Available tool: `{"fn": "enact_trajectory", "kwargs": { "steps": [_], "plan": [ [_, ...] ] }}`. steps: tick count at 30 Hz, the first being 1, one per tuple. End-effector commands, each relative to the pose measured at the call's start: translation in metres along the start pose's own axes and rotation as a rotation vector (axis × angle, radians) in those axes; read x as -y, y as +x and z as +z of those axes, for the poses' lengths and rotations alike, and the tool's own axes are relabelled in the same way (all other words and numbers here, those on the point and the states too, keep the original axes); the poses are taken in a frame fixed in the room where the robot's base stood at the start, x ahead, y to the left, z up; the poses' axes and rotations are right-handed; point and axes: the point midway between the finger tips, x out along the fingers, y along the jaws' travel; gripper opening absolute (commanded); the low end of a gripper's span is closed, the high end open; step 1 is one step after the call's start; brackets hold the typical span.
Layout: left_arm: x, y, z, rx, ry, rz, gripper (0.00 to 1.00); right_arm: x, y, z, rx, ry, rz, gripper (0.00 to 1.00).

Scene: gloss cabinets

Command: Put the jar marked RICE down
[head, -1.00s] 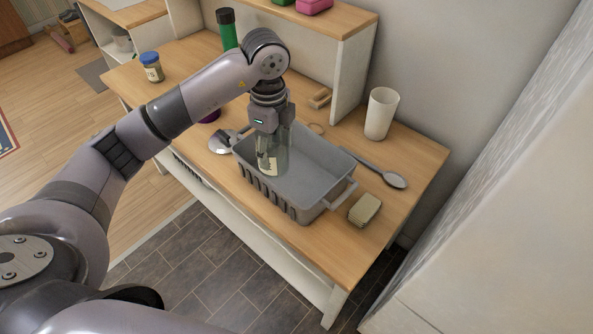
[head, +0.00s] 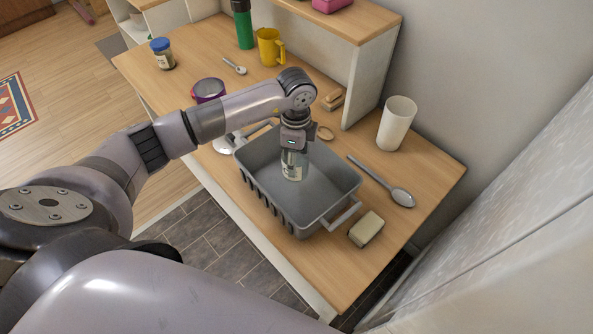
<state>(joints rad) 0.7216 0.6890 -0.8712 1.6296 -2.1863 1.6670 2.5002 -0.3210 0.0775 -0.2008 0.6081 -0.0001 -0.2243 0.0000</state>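My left gripper (head: 294,152) points down into the grey tub (head: 341,205) on the wooden counter. It is shut around the upper part of a clear glass jar (head: 293,171) with a pale label. The jar is upright inside the tub, in its back part; I cannot tell whether its base touches the tub floor. The label is too small to read. The jar's top is hidden by the gripper. My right gripper is not in view.
A spoon (head: 385,183), a sponge (head: 367,229) and a white cup (head: 397,123) stand or lie right of the tub. A purple bowl (head: 208,90), blue-lidded jar (head: 162,53), yellow mug (head: 270,47) and green bottle (head: 243,25) are further back. The tub's front part is empty.

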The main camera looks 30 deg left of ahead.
Motion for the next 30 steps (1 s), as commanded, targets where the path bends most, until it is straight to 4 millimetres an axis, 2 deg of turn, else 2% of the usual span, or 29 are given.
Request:
{"fn": "enact_trajectory", "kwargs": {
  "steps": [3, 7, 10, 15, 18, 29, 30],
  "plan": [
    [0.0, 0.022, -0.001, -0.001, -0.001, 0.002, 0.19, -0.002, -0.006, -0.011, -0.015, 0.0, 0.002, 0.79],
    [0.001, 0.035, -0.001, -0.001, 0.0, -0.001, 0.19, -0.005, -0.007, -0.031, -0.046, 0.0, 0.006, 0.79],
    [0.0, 0.043, -0.001, -0.001, -0.001, 0.001, 0.19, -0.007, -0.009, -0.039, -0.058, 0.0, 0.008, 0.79],
    [0.0, 0.07, -0.001, 0.0, 0.0, 0.002, 0.19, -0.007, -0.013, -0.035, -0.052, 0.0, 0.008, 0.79],
    [0.0, 0.078, -0.001, -0.002, 0.0, 0.0, 0.19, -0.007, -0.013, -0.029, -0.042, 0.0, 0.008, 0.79],
    [0.001, 0.083, -0.001, -0.002, 0.0, -0.001, 0.19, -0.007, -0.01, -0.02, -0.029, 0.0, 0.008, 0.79],
    [0.001, 0.083, -0.001, -0.001, 0.0, -0.001, 0.57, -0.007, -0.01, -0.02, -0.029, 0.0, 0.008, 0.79]
  ]
}}
